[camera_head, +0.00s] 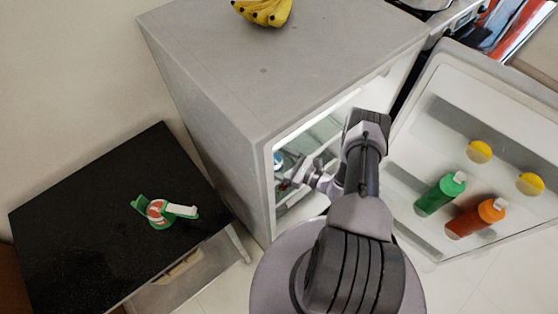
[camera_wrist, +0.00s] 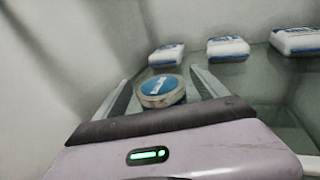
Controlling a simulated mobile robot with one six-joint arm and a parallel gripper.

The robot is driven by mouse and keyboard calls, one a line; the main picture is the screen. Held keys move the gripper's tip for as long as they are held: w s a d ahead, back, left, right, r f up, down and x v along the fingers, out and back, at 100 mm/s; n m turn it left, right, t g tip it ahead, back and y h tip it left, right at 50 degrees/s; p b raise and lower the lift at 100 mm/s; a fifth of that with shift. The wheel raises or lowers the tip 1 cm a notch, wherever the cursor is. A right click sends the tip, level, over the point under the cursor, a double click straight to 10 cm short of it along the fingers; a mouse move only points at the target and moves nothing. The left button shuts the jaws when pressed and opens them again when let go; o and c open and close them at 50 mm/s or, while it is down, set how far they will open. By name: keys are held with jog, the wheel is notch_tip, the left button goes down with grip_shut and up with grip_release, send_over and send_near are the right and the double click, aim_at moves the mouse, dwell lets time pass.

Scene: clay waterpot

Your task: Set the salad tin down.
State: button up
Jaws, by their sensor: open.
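The salad tin (camera_wrist: 160,91) is a short round tin with a blue and white lid, inside the fridge. In the wrist view it stands upright between the two fingers of my gripper (camera_wrist: 161,78). The fingers are open, one on each side of the tin, and a gap shows beside it. It appears to rest on the glass shelf (camera_wrist: 250,85); its lower part is hidden by my gripper. In the head view my gripper (camera_head: 300,180) reaches inside the open fridge (camera_head: 220,140), and I cannot make out the tin clearly there.
White and blue packs (camera_wrist: 228,47) stand on the shelf behind the tin. The fridge wall (camera_wrist: 60,60) is at the left. The open door (camera_head: 480,150) holds a green bottle (camera_head: 440,194) and an orange bottle (camera_head: 476,217). A black-topped table (camera_head: 80,220) stands left, bananas (camera_head: 264,12) on the fridge.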

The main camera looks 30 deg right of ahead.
jog(key=p+v, duration=0.1)
jog(key=v, duration=1.1)
jog(key=shift+r, duration=0.15)
